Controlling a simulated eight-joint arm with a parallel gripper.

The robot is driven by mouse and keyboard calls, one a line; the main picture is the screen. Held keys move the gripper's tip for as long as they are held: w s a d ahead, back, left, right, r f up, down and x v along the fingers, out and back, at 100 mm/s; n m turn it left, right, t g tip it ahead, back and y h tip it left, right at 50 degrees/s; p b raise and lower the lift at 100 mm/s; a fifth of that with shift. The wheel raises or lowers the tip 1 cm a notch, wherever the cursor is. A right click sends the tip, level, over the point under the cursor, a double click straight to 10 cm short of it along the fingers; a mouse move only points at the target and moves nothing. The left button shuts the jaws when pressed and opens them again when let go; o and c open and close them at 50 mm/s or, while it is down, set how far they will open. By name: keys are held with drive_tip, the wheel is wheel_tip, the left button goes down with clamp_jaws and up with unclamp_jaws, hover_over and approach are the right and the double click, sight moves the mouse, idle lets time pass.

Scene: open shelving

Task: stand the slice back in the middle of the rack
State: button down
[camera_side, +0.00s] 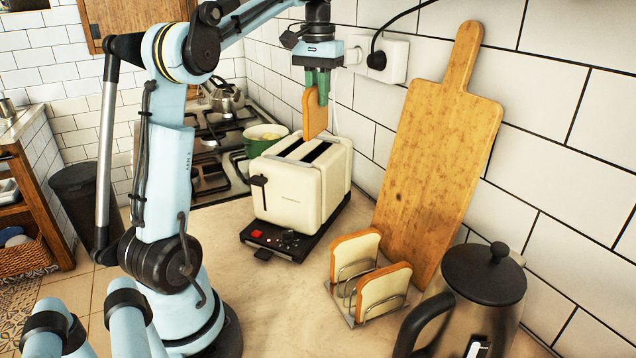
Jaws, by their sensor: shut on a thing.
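My gripper (317,84) has green fingers and is shut on a slice of bread (312,115), gripping its upper part. The slice hangs upright, edge-on to the view, over the cream toaster (290,195). Its lower end is close above the toaster's slots; a small gap or contact is hard to tell. The wire rack (347,290) stands on the counter at the lower middle. It holds two slices, a back slice (354,254) and a front slice (384,290), with an open space between them.
A wooden cutting board (436,150) leans on the tiled wall behind the rack. A dark-lidded kettle (480,290) stands right of the rack. The counter (285,305) left of the rack is clear.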

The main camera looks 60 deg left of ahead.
wheel_tip(320, 180, up, 5)
drive_tip(key=shift+r, duration=0.1)
drive_tip(key=s+d+m, duration=0.3)
drive_tip(key=d+m, duration=0.5)
drive_tip(key=d, duration=2)
drive_tip(key=shift+a+f, duration=0.15)
drive_tip(key=shift+f, duration=6.55)
drive_tip(key=shift+a+f, duration=0.15)
drive_tip(key=shift+f, duration=6.5)
drive_tip(key=shift+f, duration=0.15)
drive_tip(key=c, duration=1.1)
unclamp_jaws()
